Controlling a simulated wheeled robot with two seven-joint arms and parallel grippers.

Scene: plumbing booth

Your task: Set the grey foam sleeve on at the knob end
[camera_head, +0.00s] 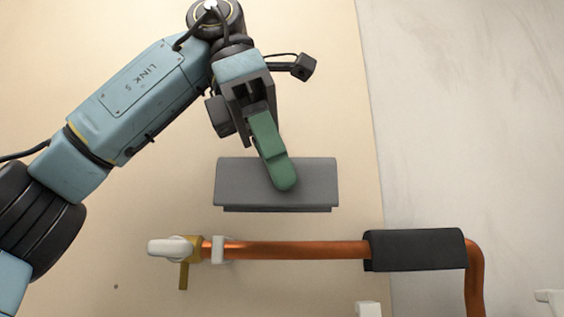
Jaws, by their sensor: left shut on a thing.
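The grey foam sleeve (315,182) lies level in the picture, just above the left part of the copper pipe (300,250), with a visible gap between them. My left gripper (283,184) comes from above, its green fingers shut on the middle of the sleeve. The fingers hide a strip of the sleeve. The white knob (169,247) sits at the pipe's left end on a brass valve (191,262). The pipe beside the knob is bare. My right gripper is not in view.
A black sleeve (415,250) covers the pipe's right part, before the pipe bends downward. A white clip (220,249) holds the pipe near the valve. Another white piece (368,309) shows at the bottom edge. Bare copper lies between clip and black sleeve.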

